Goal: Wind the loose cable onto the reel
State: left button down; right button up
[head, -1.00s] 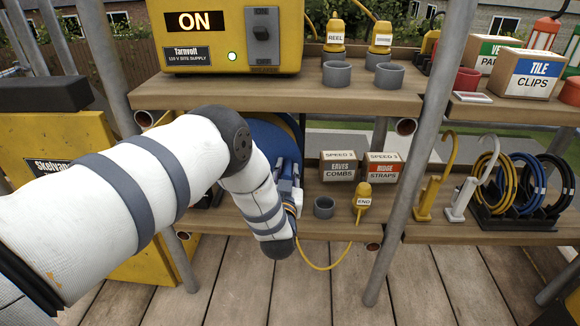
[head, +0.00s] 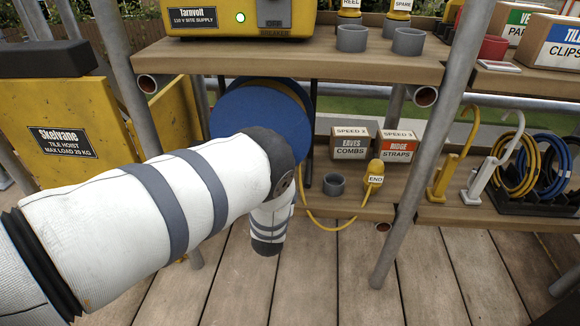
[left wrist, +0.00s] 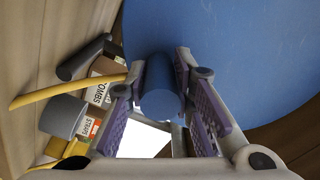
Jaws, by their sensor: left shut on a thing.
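The blue cable reel (head: 240,108) stands on the lower shelf, partly hidden by my left arm in the head view. Its blue face (left wrist: 245,50) fills the upper right of the left wrist view. My left gripper (left wrist: 164,88) is shut on the dark blue crank handle (left wrist: 160,80), which sits between its fingers; the head view hides this grip. The loose yellow cable (head: 330,229) runs from behind my arm, sags past the shelf's front edge and rises to the yellow END plug (head: 375,174). The cable (left wrist: 60,86) also crosses the left wrist view. My right gripper is out of view.
A grey cup (head: 334,185), an eaves combs box (head: 350,147) and a ridge straps box (head: 397,149) stand right of the reel. A scaffold pole (head: 420,160) rises right of the plug. The upper shelf (head: 290,62) overhangs the reel.

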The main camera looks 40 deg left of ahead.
pick_arm(q)
jog(key=a+f+m, duration=0.1)
jog(key=s+m+b, duration=0.1)
jog(key=shift+s+a+f+m, duration=0.1)
jog(key=shift+a+f+m, duration=0.3)
jog(key=m, duration=0.1)
jog(key=s+a+m, duration=0.1)
jog(key=a+m+b, duration=0.1)
jog(key=shift+s+a+f+m, duration=0.25)
jog(key=shift+f+m, duration=0.05)
jog(key=shift+f, duration=0.1)
jog(key=s+a+m, duration=0.1)
jog(key=a+m, duration=0.1)
jog(key=m, duration=0.1)
jog(key=shift+s+a+b, duration=0.1)
jog(key=shift+s+b, duration=0.1)
jog(key=shift+b, duration=0.1)
jog(key=shift+s+a+r+m, duration=0.15)
jog(key=shift+s+a+m, duration=0.05)
jog(key=shift+a+m, duration=0.25)
jog(key=shift+s+a+r+m, duration=0.1)
jog(key=shift+s+a+m, duration=0.15)
jog(key=shift+m, duration=0.3)
jog(key=c, duration=1.4)
grip_release()
jog(key=shift+a, duration=0.1)
jog(key=shift+o, duration=0.2)
jog(key=shift+r, duration=0.1)
